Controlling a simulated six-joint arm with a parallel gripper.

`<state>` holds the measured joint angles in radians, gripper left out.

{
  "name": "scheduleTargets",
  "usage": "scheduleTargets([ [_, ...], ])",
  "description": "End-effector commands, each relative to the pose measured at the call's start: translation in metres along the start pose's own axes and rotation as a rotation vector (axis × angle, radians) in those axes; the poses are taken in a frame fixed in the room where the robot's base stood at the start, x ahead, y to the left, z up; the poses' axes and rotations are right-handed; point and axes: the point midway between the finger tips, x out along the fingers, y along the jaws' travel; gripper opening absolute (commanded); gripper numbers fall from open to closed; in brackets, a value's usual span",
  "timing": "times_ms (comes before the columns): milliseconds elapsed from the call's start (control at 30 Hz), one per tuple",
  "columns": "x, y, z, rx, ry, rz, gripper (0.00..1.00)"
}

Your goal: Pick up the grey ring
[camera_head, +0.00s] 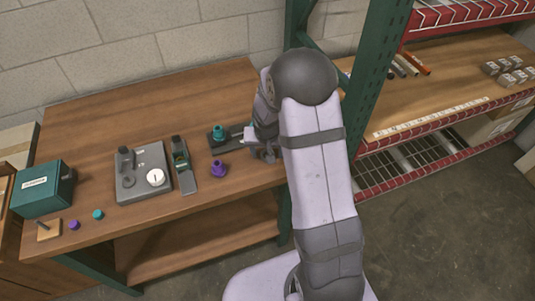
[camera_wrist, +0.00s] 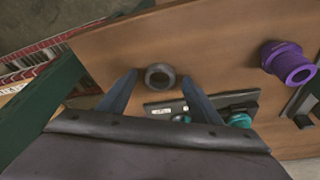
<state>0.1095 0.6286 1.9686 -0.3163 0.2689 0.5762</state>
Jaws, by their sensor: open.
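The grey ring (camera_wrist: 159,76) lies on the brown wooden table in the wrist view, its hole showing. My gripper (camera_wrist: 158,77) is open, with one finger to the left of the ring and one to the right in the picture. I cannot tell whether the fingertips are down around the ring or still above it. Nothing is held. In the head view my gripper (camera_head: 263,153) is low over the table's right part, and I cannot make out the ring there behind my arm.
A dark plate with a teal part (camera_head: 219,132) is close beside my gripper. A purple part (camera_head: 218,169) stands near it. A green-and-grey tool (camera_head: 182,160), a grey fixture (camera_head: 142,174) and a green box (camera_head: 43,189) are farther left. A green shelf post (camera_head: 374,75) rises behind my arm.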

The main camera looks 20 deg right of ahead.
Motion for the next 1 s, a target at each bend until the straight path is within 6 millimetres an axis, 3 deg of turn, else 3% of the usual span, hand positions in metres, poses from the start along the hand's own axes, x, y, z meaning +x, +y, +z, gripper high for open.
scheduleTargets([
  [300,0.004,0.000,0.000,0.000,0.001,0.000,0.58],
  [500,0.003,0.000,0.000,0.000,0.001,0.000,0.15],
  [833,0.002,0.000,-0.001,0.000,0.001,0.000,0.15],
  [1000,-0.010,0.000,-0.005,0.001,0.004,0.000,0.15],
])
